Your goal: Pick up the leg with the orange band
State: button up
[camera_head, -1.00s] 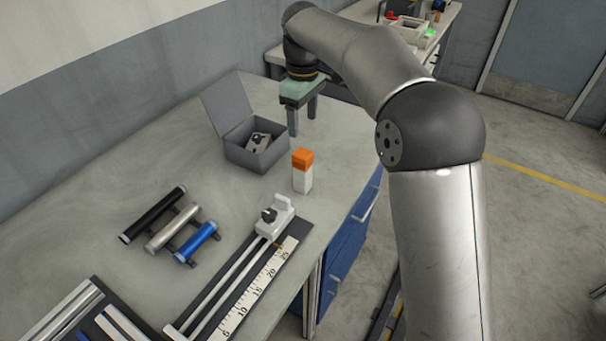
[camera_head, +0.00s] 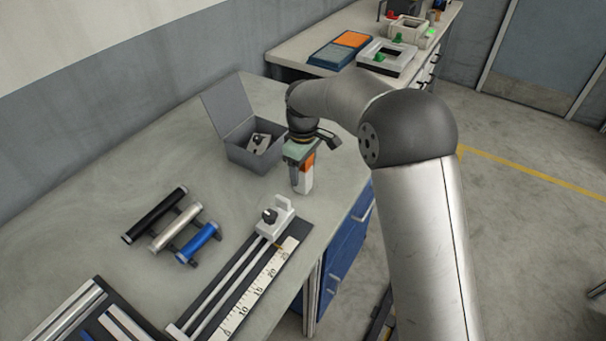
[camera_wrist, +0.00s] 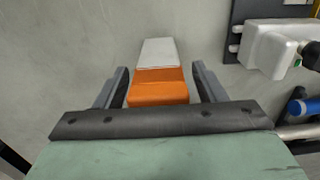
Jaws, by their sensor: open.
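The leg with the orange band (camera_head: 306,183) is a white upright block with an orange top, standing on the grey bench near its right edge. In the wrist view its orange part (camera_wrist: 158,88) lies between the two fingers, with a gap visible on each side, and its white part (camera_wrist: 158,52) extends beyond. My gripper (camera_wrist: 160,88) is open, over and around the leg's orange top. In the head view my gripper (camera_head: 301,170) hides part of the orange band.
An open grey box (camera_head: 250,150) with a metal part inside stands just left of my gripper. A ruler slide fixture (camera_head: 250,275) lies in front. Black, silver and blue cylinders (camera_head: 175,230) lie on a rack at left. A second bench (camera_head: 300,50) is behind.

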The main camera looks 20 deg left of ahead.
jog(key=shift+f, duration=0.2)
jog(key=c, duration=1.2)
